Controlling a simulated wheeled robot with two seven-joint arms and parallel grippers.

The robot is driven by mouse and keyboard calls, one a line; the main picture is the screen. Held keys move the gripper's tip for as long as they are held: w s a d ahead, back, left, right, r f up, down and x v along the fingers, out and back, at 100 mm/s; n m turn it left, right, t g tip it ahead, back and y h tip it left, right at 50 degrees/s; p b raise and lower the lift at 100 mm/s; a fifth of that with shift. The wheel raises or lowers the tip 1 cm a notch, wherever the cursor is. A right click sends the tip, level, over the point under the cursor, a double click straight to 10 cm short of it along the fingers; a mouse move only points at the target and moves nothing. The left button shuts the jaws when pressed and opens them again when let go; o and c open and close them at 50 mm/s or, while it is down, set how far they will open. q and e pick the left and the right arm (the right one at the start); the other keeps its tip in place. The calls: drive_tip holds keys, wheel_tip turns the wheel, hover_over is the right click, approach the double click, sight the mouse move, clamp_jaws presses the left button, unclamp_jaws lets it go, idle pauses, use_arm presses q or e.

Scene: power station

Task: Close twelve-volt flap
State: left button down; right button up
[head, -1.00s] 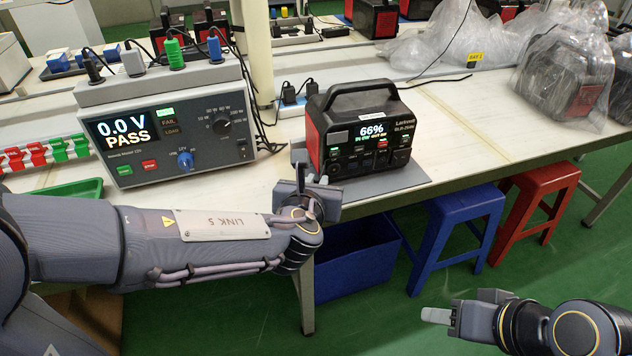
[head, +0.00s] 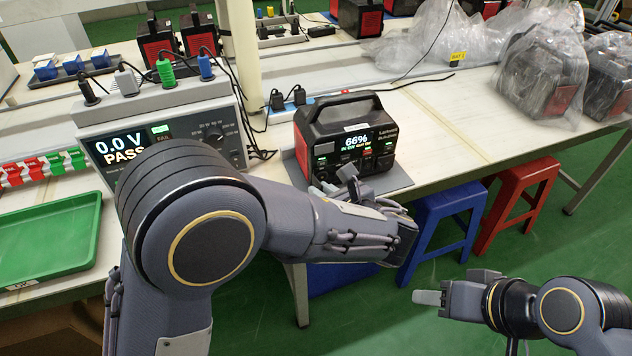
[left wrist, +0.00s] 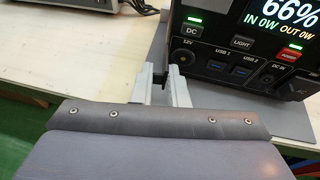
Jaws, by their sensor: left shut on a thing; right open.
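The power station (head: 345,140) is a black box with red sides and a lit screen reading 66%, on a grey mat. In the left wrist view its lower left front shows the round twelve-volt socket (left wrist: 187,55), uncovered, under the DC button. My left gripper (head: 347,180) is at this lower front; in the left wrist view its pale fingers (left wrist: 163,80) point at the area beside and below the socket. They are shut on a small dark piece, seemingly the twelve-volt flap (left wrist: 174,76), mostly hidden by the fingers. My right gripper (head: 430,298) is open and empty, away from the table.
A tester (head: 225,125) with plugged cables stands left of the power station, partly hidden by my left arm. A green tray (head: 50,240) lies at the left. Blue (head: 445,225) and red (head: 515,200) stools stand before the table.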

sight(316, 184)
use_arm(q)
drive_tip(key=n+g+y+p, duration=0.1)
drive_tip(key=n+p, duration=0.1)
drive_tip(key=w+d+n+g+y+p, duration=0.1)
drive_tip(key=g+y, duration=0.1)
drive_tip(key=d+n+g+y+p, duration=0.1)
drive_tip(key=n+p, duration=0.1)
drive_tip(key=shift+w+r+n+y+p, duration=0.2)
drive_tip(key=shift+n+y+p, duration=0.1)
drive_tip(key=shift+y+p, duration=0.1)
drive_tip(key=shift+w+d+f+n+g+y+p, duration=0.1)
drive_tip(key=shift+w+d+n+g+y+p, duration=0.1)
drive_tip(key=shift+n+g+y+p, duration=0.35)
drive_tip(key=shift+w+d+f+n+g+y+p, duration=0.15)
drive_tip(key=shift+w+n+g+p, duration=0.15)
drive_tip(key=shift+n+g, duration=0.5)
drive_tip(key=shift+w+d+n+g+y+p, duration=0.2)
drive_tip(key=shift+n+g+y+p, duration=0.15)
drive_tip(key=shift+n+g, duration=0.35)
drive_tip(key=shift+g, duration=0.35)
drive_tip(key=c, duration=1.5)
unclamp_jaws()
drive_tip(key=shift+r, duration=0.1)
drive_tip(key=shift+m+h, duration=0.25)
